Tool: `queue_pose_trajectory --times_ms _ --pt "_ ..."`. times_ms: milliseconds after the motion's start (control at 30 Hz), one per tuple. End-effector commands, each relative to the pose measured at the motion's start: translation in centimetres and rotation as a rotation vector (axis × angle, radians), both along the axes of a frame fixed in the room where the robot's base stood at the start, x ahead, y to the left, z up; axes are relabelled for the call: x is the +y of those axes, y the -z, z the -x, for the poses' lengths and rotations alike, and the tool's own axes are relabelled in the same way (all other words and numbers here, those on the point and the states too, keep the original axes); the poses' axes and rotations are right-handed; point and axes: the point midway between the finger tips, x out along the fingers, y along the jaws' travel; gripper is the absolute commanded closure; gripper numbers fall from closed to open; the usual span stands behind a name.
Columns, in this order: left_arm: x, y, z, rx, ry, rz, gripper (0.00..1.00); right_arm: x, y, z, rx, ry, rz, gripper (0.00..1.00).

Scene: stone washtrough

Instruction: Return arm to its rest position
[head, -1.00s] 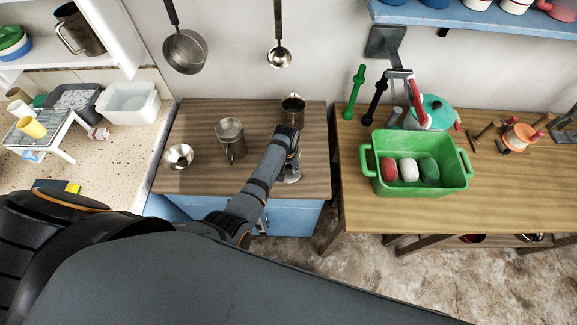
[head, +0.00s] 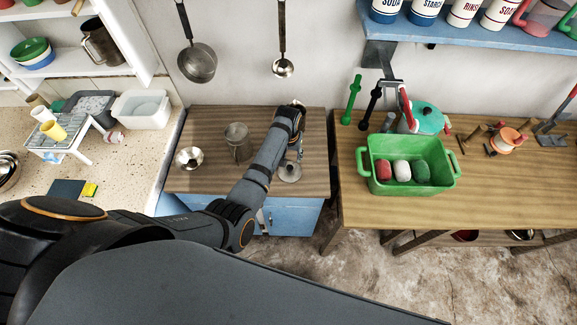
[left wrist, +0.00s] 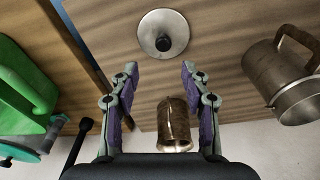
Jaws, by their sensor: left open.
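My left arm (head: 257,175) comes in from the left and reaches over the wooden cabinet top (head: 210,120). Its wrist is bent down near the back right of that top. In the left wrist view my left gripper (left wrist: 159,69) is open, with nothing between its fingers. A round metal lid with a dark knob (left wrist: 163,35) lies beyond the fingertips; it also shows in the head view (head: 289,173). A small brownish metal cup (left wrist: 173,125) stands between the fingers in the picture, apparently below them. My right gripper is not in view.
A grey metal mug (head: 238,143) and a shiny bowl-like piece (head: 189,158) stand left of the arm. A green tub (head: 412,186) with several coloured pieces sits on the right table.

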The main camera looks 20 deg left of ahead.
Motion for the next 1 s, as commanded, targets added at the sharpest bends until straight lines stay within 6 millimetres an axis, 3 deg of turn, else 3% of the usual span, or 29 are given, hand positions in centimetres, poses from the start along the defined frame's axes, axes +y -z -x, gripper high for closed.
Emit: queue_pose_trajectory --times_ms 233,533,733,867,1000 --pt "0.0 -1.4 -0.8 0.000 0.001 0.000 0.53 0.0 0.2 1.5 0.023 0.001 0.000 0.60" --pt "0.0 -1.3 -0.8 0.000 0.001 0.000 0.53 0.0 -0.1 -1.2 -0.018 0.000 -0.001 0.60" --pt "0.4 -1.2 -0.4 -0.003 -0.001 -0.002 0.53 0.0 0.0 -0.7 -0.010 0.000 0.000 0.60" --pt "3.0 -0.6 2.9 -0.026 -0.014 -0.018 0.53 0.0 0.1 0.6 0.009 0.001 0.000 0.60" --pt "6.6 -1.6 9.1 -0.078 -0.006 -0.054 0.53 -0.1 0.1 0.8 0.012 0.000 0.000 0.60"
